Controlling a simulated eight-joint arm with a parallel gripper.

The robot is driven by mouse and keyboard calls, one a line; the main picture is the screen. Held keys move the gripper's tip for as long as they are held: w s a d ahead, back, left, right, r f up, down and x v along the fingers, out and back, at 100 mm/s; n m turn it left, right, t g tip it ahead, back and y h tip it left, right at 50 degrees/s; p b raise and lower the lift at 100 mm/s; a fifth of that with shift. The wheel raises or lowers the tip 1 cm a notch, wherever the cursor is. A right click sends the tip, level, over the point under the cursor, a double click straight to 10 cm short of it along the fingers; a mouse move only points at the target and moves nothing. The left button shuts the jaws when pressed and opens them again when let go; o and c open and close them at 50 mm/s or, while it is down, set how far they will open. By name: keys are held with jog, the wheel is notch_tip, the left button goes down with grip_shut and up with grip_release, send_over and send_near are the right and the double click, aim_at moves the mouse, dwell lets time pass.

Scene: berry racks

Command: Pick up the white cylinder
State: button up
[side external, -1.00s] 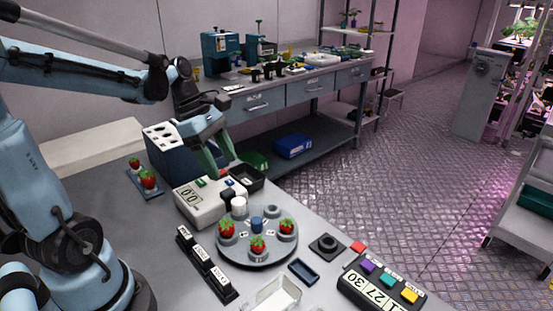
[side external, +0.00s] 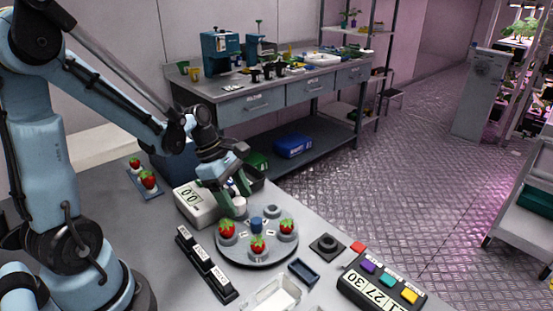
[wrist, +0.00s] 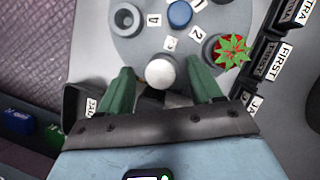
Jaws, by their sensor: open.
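The white cylinder (wrist: 160,73) stands upright at the rim of the round grey turntable in the wrist view, seen from above as a white disc. In the side view the white cylinder (side external: 239,205) shows beside the display box. My gripper (wrist: 164,82) is open, with one green finger on each side of the cylinder and a gap to each. In the side view my gripper (side external: 234,203) points down at the cylinder, and part of the cylinder is hidden by a finger.
The turntable (side external: 262,261) carries several strawberries in cups and a blue cylinder (side external: 257,223). A white display box (side external: 192,203) stands left of the gripper. A black labelled rack (side external: 205,264) lies in front. A dark tray (wrist: 84,103) is close to the gripper.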

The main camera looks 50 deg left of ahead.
jog(key=shift+f, duration=0.2)
jog(key=shift+c, duration=0.2)
grip_shut()
jog(key=shift+r, duration=0.15)
